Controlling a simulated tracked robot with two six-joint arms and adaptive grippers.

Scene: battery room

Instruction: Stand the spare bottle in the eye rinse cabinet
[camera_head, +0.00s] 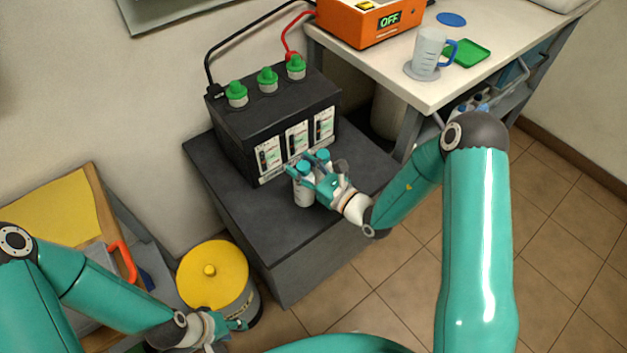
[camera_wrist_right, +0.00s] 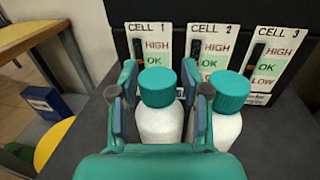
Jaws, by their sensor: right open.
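Two white bottles with teal caps stand upright side by side on the dark plinth in front of the battery. In the right wrist view, the left bottle (camera_wrist_right: 160,124) is between the two fingers of my right gripper (camera_wrist_right: 160,108), with visible gaps. The right bottle (camera_wrist_right: 228,128) is outside the right finger. In the head view my right gripper (camera_head: 316,178) partly covers the bottles; one white bottle body (camera_head: 303,193) shows below it. My left gripper (camera_head: 238,325) hangs low beside the yellow-lidded bin, its jaws unclear. I cannot make out the eye rinse cabinet.
The black battery (camera_head: 235,130) with green caps stands right behind the bottles on the dark plinth (camera_head: 240,205). A white bench (camera_head: 395,75) at the right holds an orange charger (camera_head: 365,30) and a jug (camera_head: 428,52). A yellow-lidded bin (camera_head: 213,275) is at the lower left.

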